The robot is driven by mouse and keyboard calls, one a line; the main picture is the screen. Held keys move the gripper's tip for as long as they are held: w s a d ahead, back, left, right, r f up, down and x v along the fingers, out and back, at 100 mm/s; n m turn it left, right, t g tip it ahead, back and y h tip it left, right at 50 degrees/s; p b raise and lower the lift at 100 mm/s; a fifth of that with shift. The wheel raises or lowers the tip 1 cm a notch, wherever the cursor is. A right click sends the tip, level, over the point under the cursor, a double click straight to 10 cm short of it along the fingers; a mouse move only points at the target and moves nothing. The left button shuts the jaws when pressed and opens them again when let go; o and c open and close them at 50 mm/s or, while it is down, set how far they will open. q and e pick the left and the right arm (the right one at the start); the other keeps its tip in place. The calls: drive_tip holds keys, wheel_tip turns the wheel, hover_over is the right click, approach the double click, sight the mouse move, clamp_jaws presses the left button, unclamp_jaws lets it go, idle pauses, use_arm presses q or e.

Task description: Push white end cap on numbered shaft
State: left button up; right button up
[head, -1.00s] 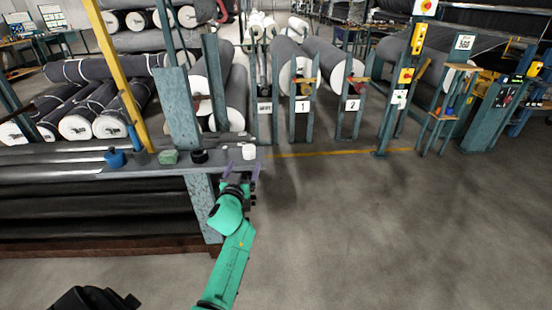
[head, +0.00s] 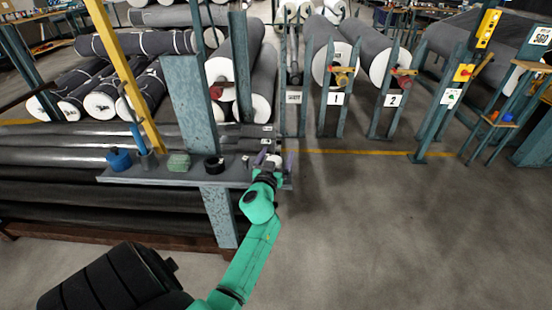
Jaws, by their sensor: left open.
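The small white end cap (head: 275,160) sits at the right end of the grey shelf (head: 140,177). My left gripper (head: 273,161) is open, with its purple fingers on either side of the cap. I cannot tell whether they touch it. The gripper hides part of the cap. Behind the shelf stand teal posts with number plates 1 (head: 336,99) and 2 (head: 393,100), each in front of a grey roll with a white end. A third plate (head: 294,97) to the left is too small to read. My right gripper is not in view.
On the shelf, left of the cap, are a blue object (head: 119,160), a green block (head: 178,162) and a black ring (head: 214,164). A teal post (head: 190,100) and a yellow post (head: 125,70) rise nearby. The floor to the right is clear.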

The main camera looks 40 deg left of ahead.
use_arm(q)
drive_tip(key=shift+s+d+r, duration=0.45)
drive_tip(key=shift+s+r, duration=0.05)
drive_tip(key=shift+s, duration=0.05)
drive_tip(key=c, duration=1.1)
drive_tip(key=shift+w+a+f, duration=0.1)
drive_tip(key=shift+f, duration=0.15)
drive_tip(key=c, duration=0.3)
drive_tip(key=shift+r, duration=0.15)
